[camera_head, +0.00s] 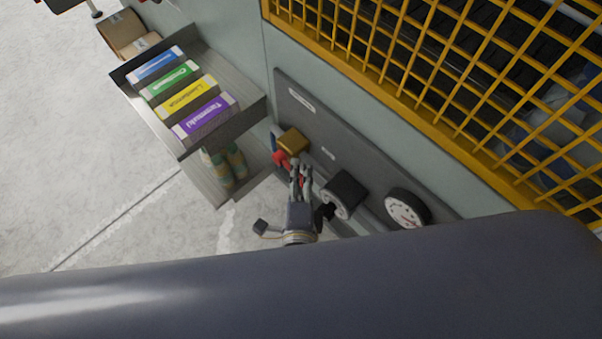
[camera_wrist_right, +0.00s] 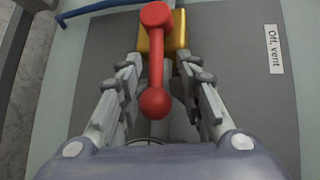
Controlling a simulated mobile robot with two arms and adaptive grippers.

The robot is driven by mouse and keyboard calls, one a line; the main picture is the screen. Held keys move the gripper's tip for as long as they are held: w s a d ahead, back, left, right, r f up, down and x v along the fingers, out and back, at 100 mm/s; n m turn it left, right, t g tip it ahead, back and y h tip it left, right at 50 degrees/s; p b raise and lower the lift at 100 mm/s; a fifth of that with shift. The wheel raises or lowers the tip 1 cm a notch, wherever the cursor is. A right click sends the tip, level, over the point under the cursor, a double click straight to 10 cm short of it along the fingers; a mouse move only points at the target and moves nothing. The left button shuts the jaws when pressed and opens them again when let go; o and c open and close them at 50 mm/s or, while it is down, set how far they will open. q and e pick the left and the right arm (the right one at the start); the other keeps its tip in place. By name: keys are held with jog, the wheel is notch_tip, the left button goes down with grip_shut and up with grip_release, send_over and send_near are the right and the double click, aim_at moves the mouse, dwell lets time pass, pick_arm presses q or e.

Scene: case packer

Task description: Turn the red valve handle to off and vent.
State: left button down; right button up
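The red valve handle (camera_wrist_right: 156,65) is a bar with a round knob at each end. In the right wrist view its upper knob sits over a yellow brass block (camera_wrist_right: 177,30) and the bar points down towards my palm. My right gripper (camera_wrist_right: 160,72) is open, with one finger on each side of the bar and visible gaps to it. In the head view my right gripper (camera_head: 302,166) is at the panel and partly covers the red handle (camera_head: 282,158). An "Off, vent" label (camera_wrist_right: 273,49) is right of the handle. My left gripper is not in view.
The grey panel (camera_head: 375,201) also carries a dark round-faced device (camera_head: 344,194) and a white gauge (camera_head: 406,209), both right of my gripper. A metal shelf (camera_head: 174,132) with coloured boxes stands to the left. A yellow mesh guard (camera_head: 400,85) is above the panel.

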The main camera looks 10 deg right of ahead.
jog(key=shift+s, duration=0.1)
jog(key=v, duration=1.2)
dwell(0.4)
